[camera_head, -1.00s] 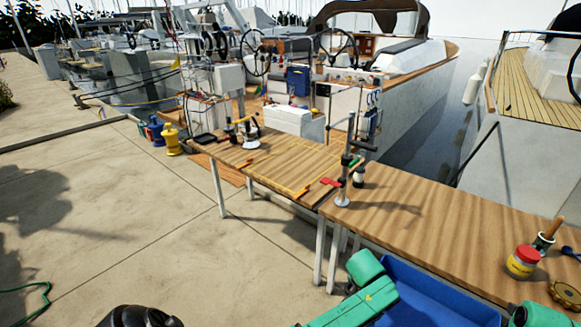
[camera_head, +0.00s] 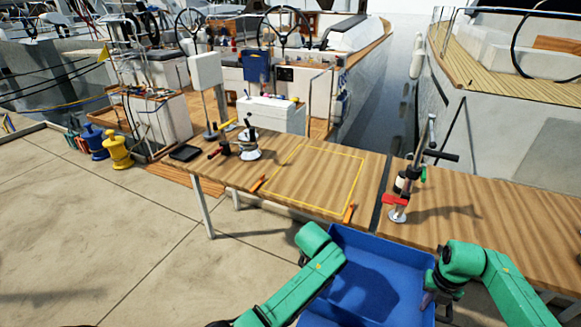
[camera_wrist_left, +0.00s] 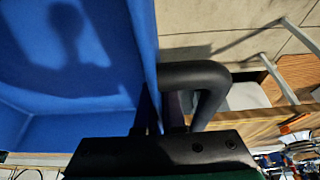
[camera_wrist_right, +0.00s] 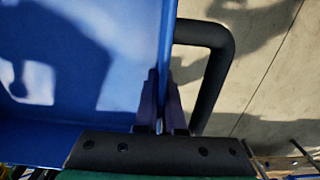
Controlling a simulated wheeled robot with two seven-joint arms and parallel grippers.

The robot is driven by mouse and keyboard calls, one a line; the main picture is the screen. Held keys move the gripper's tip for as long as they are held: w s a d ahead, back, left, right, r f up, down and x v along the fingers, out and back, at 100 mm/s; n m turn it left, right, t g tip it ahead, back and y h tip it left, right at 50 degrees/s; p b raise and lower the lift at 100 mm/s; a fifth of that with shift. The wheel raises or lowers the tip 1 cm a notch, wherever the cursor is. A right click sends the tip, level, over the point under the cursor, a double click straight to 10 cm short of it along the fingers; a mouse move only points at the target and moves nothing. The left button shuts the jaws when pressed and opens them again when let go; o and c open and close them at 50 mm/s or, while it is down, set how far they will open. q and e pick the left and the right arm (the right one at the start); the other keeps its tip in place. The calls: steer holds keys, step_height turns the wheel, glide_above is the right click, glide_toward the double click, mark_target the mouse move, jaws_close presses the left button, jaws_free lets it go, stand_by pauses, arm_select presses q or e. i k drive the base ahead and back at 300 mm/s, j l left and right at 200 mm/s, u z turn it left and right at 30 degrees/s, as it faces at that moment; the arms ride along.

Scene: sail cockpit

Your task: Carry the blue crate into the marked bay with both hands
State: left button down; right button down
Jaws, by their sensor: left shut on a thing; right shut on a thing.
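The blue crate (camera_head: 385,262) hangs between my two arms in front of the table's near edge, and its inside looks empty. It also fills the left part of the left wrist view (camera_wrist_left: 70,60) and of the right wrist view (camera_wrist_right: 75,60). My right gripper (camera_head: 432,296) is shut on the crate's right side; a black handle (camera_wrist_right: 215,65) shows beside it. My left gripper (camera_wrist_left: 165,110) is shut on the crate's other side, by another black handle (camera_wrist_left: 205,75); in the head view my arm hides it. The marked bay (camera_head: 318,175), a yellow outline on the wooden table, is empty.
Orange strips (camera_head: 349,213) lie at the bay's front corners. A clamp stand (camera_head: 402,190) with a red part stands right of the bay. A winch (camera_head: 248,145) and a dark tray (camera_head: 185,153) are on its left. The right part of the table (camera_head: 500,205) is bare.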

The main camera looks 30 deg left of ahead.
mark_target(317, 173)
steer(key=j, duration=1.75)
steer(key=i, duration=1.5)
